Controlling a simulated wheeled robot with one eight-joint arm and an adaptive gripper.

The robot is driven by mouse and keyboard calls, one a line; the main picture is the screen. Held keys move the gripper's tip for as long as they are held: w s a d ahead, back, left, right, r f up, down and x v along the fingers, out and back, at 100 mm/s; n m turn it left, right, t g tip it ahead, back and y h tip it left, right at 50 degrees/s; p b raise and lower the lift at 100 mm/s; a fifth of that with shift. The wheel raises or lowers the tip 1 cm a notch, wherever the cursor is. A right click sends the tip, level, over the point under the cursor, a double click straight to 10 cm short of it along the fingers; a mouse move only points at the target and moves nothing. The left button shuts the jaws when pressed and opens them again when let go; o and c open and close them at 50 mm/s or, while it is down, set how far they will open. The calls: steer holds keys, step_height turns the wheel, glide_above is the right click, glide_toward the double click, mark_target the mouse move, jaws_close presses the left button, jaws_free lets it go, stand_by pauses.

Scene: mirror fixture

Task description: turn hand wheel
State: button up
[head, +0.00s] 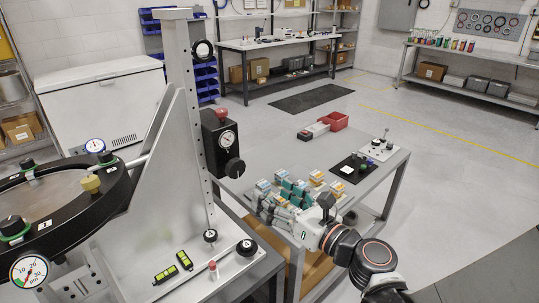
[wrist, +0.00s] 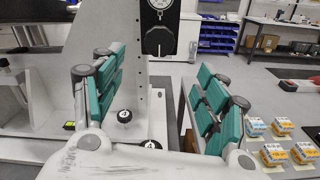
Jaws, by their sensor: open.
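A black knob-like hand wheel (head: 235,167) sits below a white dial on the black box (head: 214,140) of the grey upright; it also shows in the wrist view (wrist: 159,42), ahead between the fingers. Two smaller black round knobs stand on the fixture base, one at the upright's foot (head: 210,236) and one nearer its edge (head: 246,247). Which of these the task means, I cannot tell. My gripper (head: 285,200) has teal finger pads and is open and empty. In the wrist view my gripper (wrist: 160,65) points at the upright, its fingers apart from the wheel.
A round mirror fixture (head: 65,205) with gauges stands at left. A bracket plate (head: 165,190) rises beside the upright. Floor is clear at right.

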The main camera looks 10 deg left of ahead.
mark_target(238, 169)
steer(key=b+x, duration=0.2)
steer(key=x, duration=1.1)
steer(key=shift+w+a, duration=0.2)
steer(key=shift+a, duration=0.2)
steer(key=c, duration=1)
